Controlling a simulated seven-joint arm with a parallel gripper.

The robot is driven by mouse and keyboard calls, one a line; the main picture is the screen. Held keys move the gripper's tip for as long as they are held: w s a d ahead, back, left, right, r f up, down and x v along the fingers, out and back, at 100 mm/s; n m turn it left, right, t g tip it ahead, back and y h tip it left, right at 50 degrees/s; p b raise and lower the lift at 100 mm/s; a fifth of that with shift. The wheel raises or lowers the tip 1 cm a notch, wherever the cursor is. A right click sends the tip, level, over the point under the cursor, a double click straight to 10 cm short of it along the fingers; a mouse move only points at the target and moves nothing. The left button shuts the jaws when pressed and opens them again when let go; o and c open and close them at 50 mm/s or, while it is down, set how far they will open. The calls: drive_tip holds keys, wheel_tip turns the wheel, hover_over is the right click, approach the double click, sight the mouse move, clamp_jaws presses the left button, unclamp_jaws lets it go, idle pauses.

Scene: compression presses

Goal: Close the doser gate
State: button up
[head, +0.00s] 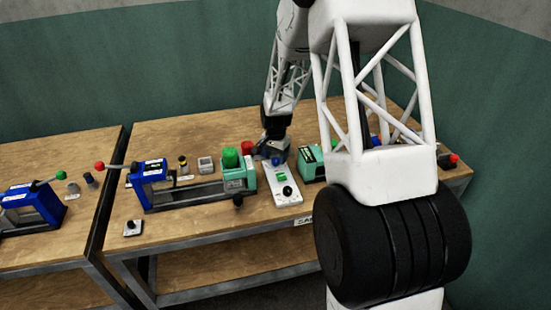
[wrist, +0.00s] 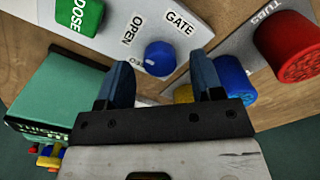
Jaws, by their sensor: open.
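The doser's gate control is a round blue knob (wrist: 160,58) on a light panel (wrist: 190,22), with the labels GATE and OPEN beside it. A third label at the knob's lower left is partly hidden. A pale mark shows on the knob, but I cannot tell which label it points at. My gripper (wrist: 163,70) is open, its two blue fingers on either side of the knob in the picture, with no clear contact. In the head view my gripper (head: 276,152) is over the far end of the white doser panel (head: 287,181).
A green DOSE button (wrist: 82,14) is on the same panel. A teal thickness device (wrist: 48,105) is at the left. A red cap (wrist: 288,46) and a blue knob (wrist: 238,80) are at the right. A blue press (head: 150,185) stands left on the bench.

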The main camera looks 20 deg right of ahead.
drive_tip(key=shift+f, duration=0.5)
drive_tip(key=c, duration=0.9)
